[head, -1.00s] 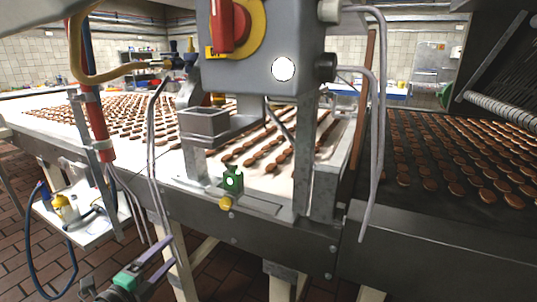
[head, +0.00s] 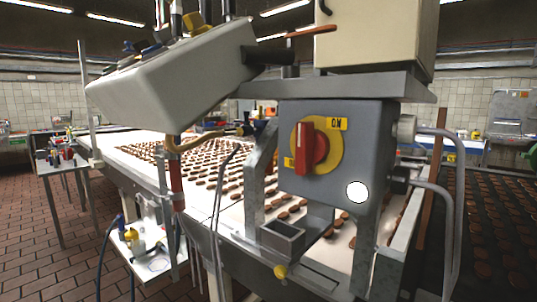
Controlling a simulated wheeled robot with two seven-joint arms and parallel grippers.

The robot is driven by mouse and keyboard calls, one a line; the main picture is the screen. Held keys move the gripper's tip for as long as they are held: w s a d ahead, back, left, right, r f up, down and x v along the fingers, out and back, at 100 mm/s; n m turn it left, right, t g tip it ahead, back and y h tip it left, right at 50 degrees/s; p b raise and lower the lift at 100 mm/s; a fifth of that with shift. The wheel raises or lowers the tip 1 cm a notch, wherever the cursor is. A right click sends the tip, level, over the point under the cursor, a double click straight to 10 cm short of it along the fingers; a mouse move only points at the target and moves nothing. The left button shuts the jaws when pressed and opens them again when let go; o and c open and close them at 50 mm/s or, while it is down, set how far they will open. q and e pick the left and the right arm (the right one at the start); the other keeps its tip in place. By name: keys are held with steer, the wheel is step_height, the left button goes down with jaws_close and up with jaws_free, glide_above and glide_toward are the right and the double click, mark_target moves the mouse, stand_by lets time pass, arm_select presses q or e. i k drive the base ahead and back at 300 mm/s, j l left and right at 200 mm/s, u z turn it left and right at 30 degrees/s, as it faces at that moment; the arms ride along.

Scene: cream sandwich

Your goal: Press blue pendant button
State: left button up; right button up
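A grey sloped control box (head: 170,85) stands at the upper left in the head view, seen mostly from its side and underside. Small yellow and dark bluish controls (head: 150,49) poke up along its top edge. They are too small and edge-on for me to tell which is the blue button. A second grey box (head: 345,180) at centre right carries a red rotary switch (head: 311,146) on a yellow disc and a round white spot (head: 357,192). Neither of my grippers is in view.
The conveyor (head: 120,143) with rows of brown biscuits runs behind the boxes. Upright posts, hanging cables (head: 213,215) and bent grey conduits (head: 460,200) stand in front of it. A small side table (head: 65,163) is at left. The tiled floor (head: 40,240) at left is clear.

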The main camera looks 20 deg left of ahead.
mark_target(159, 45)
steer(key=j+z, duration=0.65)
steer(key=z, duration=0.2)
steer(key=j, duration=0.5)
steer(key=k+j+z, duration=0.1)
steer(key=j, duration=0.4)
steer(key=k+j+z, duration=0.1)
steer(key=j, duration=0.4)
steer(key=k+j, duration=0.1)
steer(key=j, duration=0.4)
steer(key=k+j+z, duration=0.1)
steer(key=j, duration=0.4)
steer(key=k+j, duration=0.1)
steer(key=j, duration=0.35)
steer(key=z, duration=0.05)
